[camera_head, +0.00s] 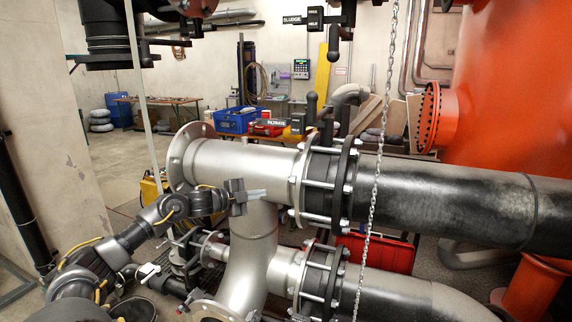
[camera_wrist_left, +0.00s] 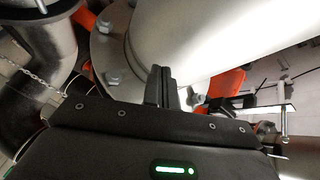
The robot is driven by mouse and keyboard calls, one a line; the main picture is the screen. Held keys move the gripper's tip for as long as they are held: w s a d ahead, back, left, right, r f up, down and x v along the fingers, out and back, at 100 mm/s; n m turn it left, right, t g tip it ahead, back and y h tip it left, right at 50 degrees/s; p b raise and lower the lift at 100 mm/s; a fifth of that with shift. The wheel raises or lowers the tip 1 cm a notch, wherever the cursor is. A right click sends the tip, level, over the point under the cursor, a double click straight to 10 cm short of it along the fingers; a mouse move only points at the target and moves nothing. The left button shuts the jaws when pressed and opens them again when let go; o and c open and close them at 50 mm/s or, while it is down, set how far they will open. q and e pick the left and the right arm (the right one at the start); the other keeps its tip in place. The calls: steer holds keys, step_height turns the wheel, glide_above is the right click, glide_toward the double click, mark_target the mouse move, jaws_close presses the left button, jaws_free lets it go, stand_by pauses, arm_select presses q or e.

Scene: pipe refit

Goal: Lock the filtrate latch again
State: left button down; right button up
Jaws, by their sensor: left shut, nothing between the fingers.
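The FILTRATE sign (camera_head: 271,122) stands behind the upper grey pipe in the head view. A small dark box (camera_head: 298,123) with a pale label is beside it, too small to read. A dark upright handle (camera_head: 312,107) rises just right of the box. Whether the latch is locked cannot be told. My left gripper (camera_head: 257,195) is in front of the grey pipe tee, below and left of the sign. Its fingers are together and empty, as the left wrist view (camera_wrist_left: 161,88) also shows. My right gripper is out of view.
The upper pipe (camera_head: 245,158) and its bolted black coupling (camera_head: 330,185) lie between my left arm and the sign's area. A chain (camera_head: 376,170) hangs in front of the black pipe (camera_head: 450,195). A SLUDGE sign (camera_head: 293,20) and dark fittings hang overhead.

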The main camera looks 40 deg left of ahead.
arm_select(q)
steer(key=s+d+r+m+h, duration=0.1)
steer(key=s+r+m, duration=0.1)
steer(key=r, duration=0.8)
steer(key=s+d+r+m+h, duration=0.1)
steer(key=s+r+m+h, duration=0.1)
steer(key=r, duration=0.9)
steer(key=shift+s+d+m+g+b, duration=0.3)
steer(key=shift+s+m, duration=0.45)
steer(key=shift+m, duration=0.45)
steer(key=p, duration=1.1)
glide_toward(299, 132)
steer(key=w+d, duration=0.2)
steer(key=d, duration=0.2)
steer(key=w, duration=0.1)
steer(key=w+a+p, duration=0.1)
steer(key=w, duration=0.1)
steer(key=shift+w+a+f, duration=0.15)
steer(key=shift+a+f, duration=0.2)
steer(key=shift+f, duration=0.05)
